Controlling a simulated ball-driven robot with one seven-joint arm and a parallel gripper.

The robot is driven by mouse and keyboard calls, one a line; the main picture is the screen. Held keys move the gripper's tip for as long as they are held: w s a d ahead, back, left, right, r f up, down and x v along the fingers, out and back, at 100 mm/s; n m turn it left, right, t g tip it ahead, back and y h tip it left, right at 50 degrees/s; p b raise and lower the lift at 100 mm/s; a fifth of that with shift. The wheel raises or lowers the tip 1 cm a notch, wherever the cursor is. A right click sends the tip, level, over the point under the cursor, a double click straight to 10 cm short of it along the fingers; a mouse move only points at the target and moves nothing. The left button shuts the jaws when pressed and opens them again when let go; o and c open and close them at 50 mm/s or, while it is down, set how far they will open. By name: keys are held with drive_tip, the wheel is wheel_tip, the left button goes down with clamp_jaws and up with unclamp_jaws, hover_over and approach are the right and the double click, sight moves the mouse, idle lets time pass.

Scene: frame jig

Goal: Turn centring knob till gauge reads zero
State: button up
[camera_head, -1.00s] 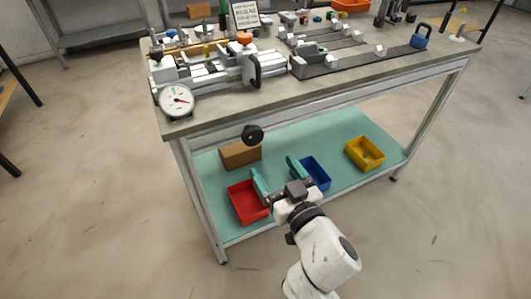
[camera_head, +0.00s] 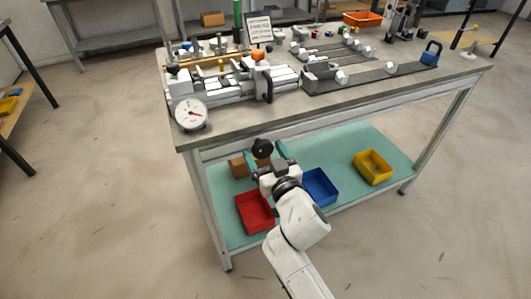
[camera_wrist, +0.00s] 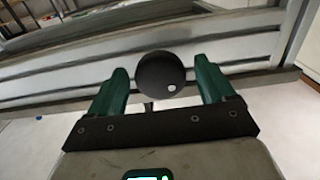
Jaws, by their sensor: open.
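The black round centring knob (camera_head: 261,148) sticks out below the bench's front edge. In the wrist view the knob (camera_wrist: 155,78) appears between my two green fingers, with a gap on each side and a white dot low on its face. My gripper (camera_head: 267,156) is open with nothing held; in the wrist view its fingers (camera_wrist: 161,70) point toward the knob. I cannot tell whether the fingertips reach past its face. The round white gauge (camera_head: 190,114) stands at the bench's front left corner. Its red needle points right and slightly down; the scale is too small to read.
The bench top (camera_head: 330,108) holds a clamp jig (camera_head: 230,86) and rails (camera_head: 370,76). On the green lower shelf (camera_head: 340,150) stand a red bin (camera_head: 254,212), a blue bin (camera_head: 320,186), a yellow bin (camera_head: 373,166) and a brown box (camera_head: 238,167). The floor in front is clear.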

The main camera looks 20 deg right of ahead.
drive_tip(key=shift+c, duration=0.3)
drive_tip(key=c, duration=0.9)
drive_tip(key=shift+c, duration=0.2)
drive_tip(key=n, duration=0.4)
drive_tip(key=shift+n+p, duration=0.3)
drive_tip(key=shift+n, duration=0.1)
drive_tip(key=n+p, duration=0.1)
drive_tip(key=n, duration=0.4)
drive_tip(key=shift+d+r+n, duration=0.1)
drive_tip(key=shift+d+n, duration=0.05)
drive_tip(key=shift+n, duration=0.15)
drive_tip(key=n, duration=0.5)
drive_tip(key=shift+p, duration=0.4)
drive_tip(key=shift+n, duration=2.2)
drive_tip(key=shift+p, duration=0.3)
